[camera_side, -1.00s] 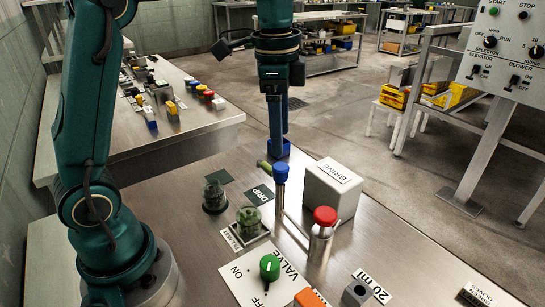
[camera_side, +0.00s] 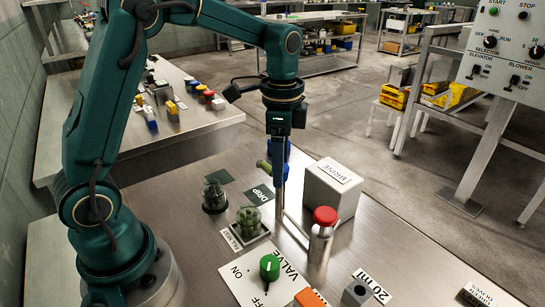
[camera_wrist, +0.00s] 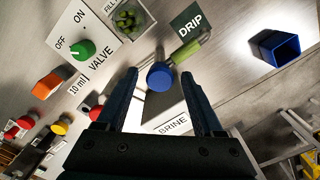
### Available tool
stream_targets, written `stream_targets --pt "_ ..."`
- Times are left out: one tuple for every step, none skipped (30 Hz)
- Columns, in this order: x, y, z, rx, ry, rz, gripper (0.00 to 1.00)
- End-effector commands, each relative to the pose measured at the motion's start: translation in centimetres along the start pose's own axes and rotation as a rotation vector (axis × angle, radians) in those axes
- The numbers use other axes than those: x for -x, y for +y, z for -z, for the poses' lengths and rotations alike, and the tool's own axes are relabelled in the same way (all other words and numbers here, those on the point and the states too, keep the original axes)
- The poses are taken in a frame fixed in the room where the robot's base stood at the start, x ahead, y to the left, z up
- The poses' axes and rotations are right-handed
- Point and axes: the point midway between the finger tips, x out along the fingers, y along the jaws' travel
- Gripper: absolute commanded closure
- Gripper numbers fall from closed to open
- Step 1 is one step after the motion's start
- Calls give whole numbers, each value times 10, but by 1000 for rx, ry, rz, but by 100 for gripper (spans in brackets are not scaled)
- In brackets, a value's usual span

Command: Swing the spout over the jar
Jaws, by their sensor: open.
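The spout has a round blue knob (camera_wrist: 160,78) on an upright post (camera_side: 279,207) beside the white brine box (camera_side: 332,189). Its green tip (camera_wrist: 186,51) points toward the dark DRIP mark (camera_wrist: 187,22). The clear jar (camera_side: 249,218) with green contents stands on the fill mat; it also shows at the top of the wrist view (camera_wrist: 127,20). The spout tip is not over the jar. My gripper (camera_side: 281,180) is open and low at the knob. In the wrist view its fingers lie either side of the knob with gaps visible. In the side view they hide the knob.
A dark clear vessel (camera_side: 214,196) stands left of the jar. A blue open cup (camera_wrist: 276,47) sits near the table edge. The table right of the brine box is clear.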

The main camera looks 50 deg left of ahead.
Motion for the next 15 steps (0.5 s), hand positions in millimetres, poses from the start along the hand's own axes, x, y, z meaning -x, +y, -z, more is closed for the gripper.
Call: stream_targets --pt "0 0 0 0 0 0 43" --pt "0 0 0 0 0 0 54" --pt "0 0 0 0 0 0 69" --pt "0 0 0 0 0 0 81" --pt "0 0 0 0 0 0 92" --pt "0 0 0 0 0 0 100" --pt "0 0 0 0 0 0 100" --pt "0 0 0 0 0 0 100" --pt "0 0 0 0 0 0 100" --pt "0 0 0 0 0 0 100" --pt "0 0 0 0 0 1 100" --pt "0 0 0 0 0 1 100" --pt "0 0 0 0 0 1 100" --pt "0 0 0 0 0 1 100" --pt "1 0 0 0 0 1 100"
